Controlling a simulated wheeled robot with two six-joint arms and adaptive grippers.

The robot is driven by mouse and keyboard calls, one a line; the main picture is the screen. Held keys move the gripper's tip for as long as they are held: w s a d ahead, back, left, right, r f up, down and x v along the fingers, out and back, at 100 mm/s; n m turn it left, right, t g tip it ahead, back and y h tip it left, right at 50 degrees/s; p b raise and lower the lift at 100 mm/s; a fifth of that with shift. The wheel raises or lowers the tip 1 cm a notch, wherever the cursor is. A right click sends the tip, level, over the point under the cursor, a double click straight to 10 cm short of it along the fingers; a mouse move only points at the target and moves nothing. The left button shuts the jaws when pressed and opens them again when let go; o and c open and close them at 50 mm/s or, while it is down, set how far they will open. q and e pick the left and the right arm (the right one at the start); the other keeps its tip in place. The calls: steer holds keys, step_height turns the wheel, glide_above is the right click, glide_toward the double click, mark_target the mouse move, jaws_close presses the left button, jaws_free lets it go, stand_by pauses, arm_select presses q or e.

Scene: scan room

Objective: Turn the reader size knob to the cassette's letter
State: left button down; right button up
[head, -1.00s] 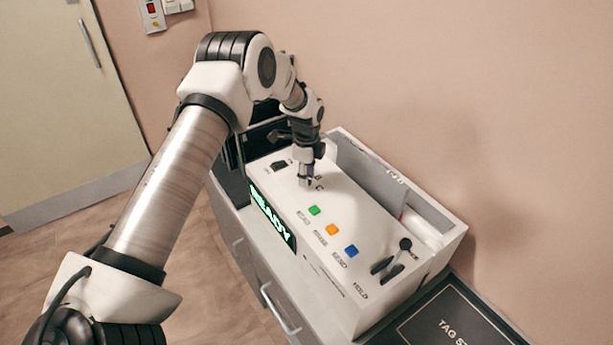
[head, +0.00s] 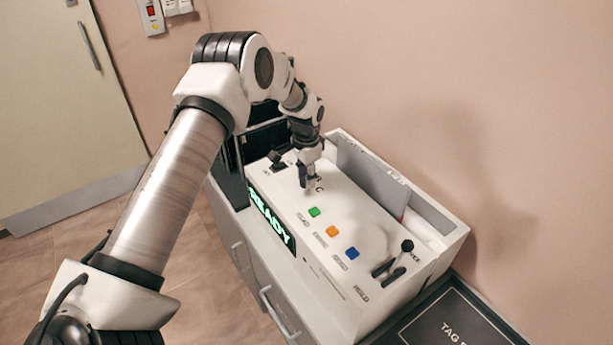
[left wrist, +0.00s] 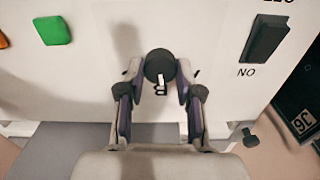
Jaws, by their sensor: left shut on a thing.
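The reader (head: 375,232) is a white box with a green "READY" display (head: 271,216) on its front side. The size knob (left wrist: 160,65) is a small dark round knob with a white pointer mark, seen in the left wrist view. My left gripper (left wrist: 161,78) has its fingers closed on either side of the knob, and it also shows over the reader in the head view (head: 308,184). A letter "B" shows just below the knob in the left wrist view; a "C" shows beside the fingers in the head view. My right gripper is out of view.
Green (head: 314,212), orange (head: 333,231) and blue (head: 351,252) buttons line the reader top. A black lever (head: 405,247) stands at its right end. A dark tag panel (head: 440,325) is at bottom right.

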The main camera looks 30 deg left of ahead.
arm_select(q)
steer(key=n, duration=0.5)
steer(key=shift+s+f, duration=0.2)
steer(key=shift+f, duration=0.05)
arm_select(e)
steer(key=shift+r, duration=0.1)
arm_select(q)
steer(key=n, duration=0.5)
steer(key=shift+n+p, duration=0.3)
steer(key=shift+p, duration=0.1)
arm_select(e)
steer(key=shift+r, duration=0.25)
arm_select(q)
steer(key=c, duration=0.8)
jaws_free()
steer(key=shift+o, duration=0.2)
steer(key=shift+w+r, duration=0.1)
steer(key=shift+w, duration=0.05)
steer(key=shift+a, duration=0.1)
steer(key=shift+r, duration=0.2)
step_height(320, 180, up, 12)
steer(key=shift+f, duration=0.2)
